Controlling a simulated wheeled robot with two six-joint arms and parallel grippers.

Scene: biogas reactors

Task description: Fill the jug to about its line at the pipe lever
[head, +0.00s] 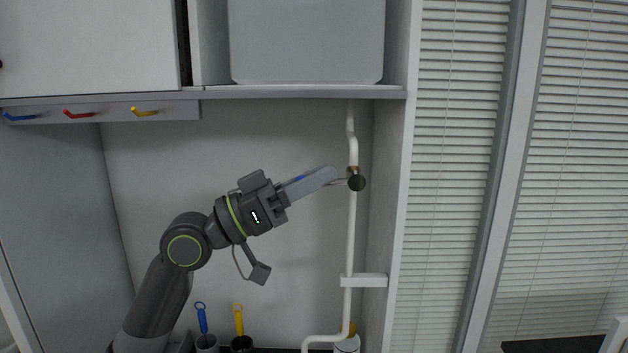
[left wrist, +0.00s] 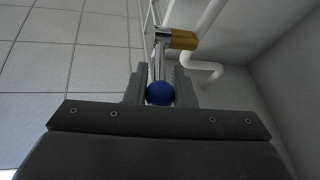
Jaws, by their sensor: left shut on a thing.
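My left gripper (head: 334,176) is raised in front of the back wall, at the valve on the white pipe (head: 350,235). Its fingers are shut on the blue ball knob (left wrist: 160,93) of the pipe lever, which shows between them in the left wrist view. The lever's thin metal rod (left wrist: 160,62) runs from the knob to the brass valve (left wrist: 183,40). In the head view the valve (head: 353,171) has a dark round end. The pipe's lower end bends left near the bottom edge. A white round vessel (head: 347,345) beside it is cut off; I cannot tell whether it is the jug. My right gripper is not in view.
A shelf (head: 300,92) with a large grey bin (head: 307,40) is above my arm. Blue, red and yellow hooks (head: 78,114) line the rail at left. Blue-handled (head: 202,318) and yellow-handled (head: 239,320) tools stand in holders below. The right side panel (head: 397,200) stands close to the pipe.

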